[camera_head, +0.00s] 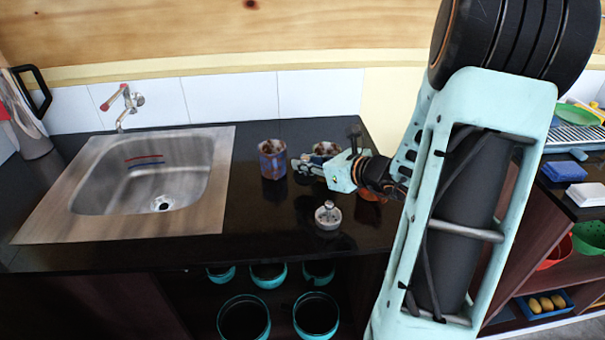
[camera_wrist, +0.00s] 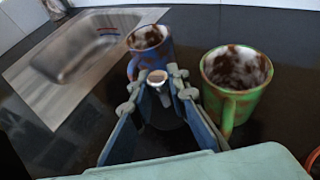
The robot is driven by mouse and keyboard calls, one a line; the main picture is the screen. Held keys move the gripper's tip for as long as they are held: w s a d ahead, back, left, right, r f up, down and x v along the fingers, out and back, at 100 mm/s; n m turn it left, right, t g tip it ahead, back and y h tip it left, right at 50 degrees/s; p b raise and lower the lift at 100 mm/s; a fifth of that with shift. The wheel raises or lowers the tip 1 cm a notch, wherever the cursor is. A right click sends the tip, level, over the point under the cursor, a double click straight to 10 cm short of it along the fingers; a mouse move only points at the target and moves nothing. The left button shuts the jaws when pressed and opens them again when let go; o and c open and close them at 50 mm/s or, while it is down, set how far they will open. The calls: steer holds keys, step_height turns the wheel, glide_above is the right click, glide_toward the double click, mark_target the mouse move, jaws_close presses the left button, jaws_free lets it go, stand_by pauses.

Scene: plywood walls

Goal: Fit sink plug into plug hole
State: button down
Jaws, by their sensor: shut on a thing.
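My gripper (camera_head: 302,167) reaches in from the right above the counter. In the wrist view its fingers (camera_wrist: 158,88) are closed around a small round metallic piece, which looks like the sink plug (camera_wrist: 158,77). The fingertips hide part of it, and it is hard to make out in the head view. The plug hole (camera_head: 161,204) shows as a round drain in the floor of the steel sink (camera_head: 212,200), left of my gripper. The sink also shows at the upper left of the wrist view (camera_wrist: 40,92).
A blue-brown mug (camera_head: 272,160) stands beyond the fingertips. A green-brown mug (camera_wrist: 232,105) stands beside them. A small round metal piece with a knob (camera_head: 328,216) sits on the counter (camera_head: 260,225). A tap (camera_head: 122,105) stands behind the sink.

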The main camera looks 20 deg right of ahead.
mark_target(308, 174)
steer(key=shift+w+f, duration=0.35)
steer(key=shift+f, duration=1.65)
steer(key=shift+f+b, duration=0.1)
steer(key=shift+b, duration=0.2)
steer(key=shift+f, duration=0.15)
steer(key=c, duration=1.8)
jaws_free()
steer(key=shift+c, duration=0.2)
steer(key=shift+r, duration=0.2)
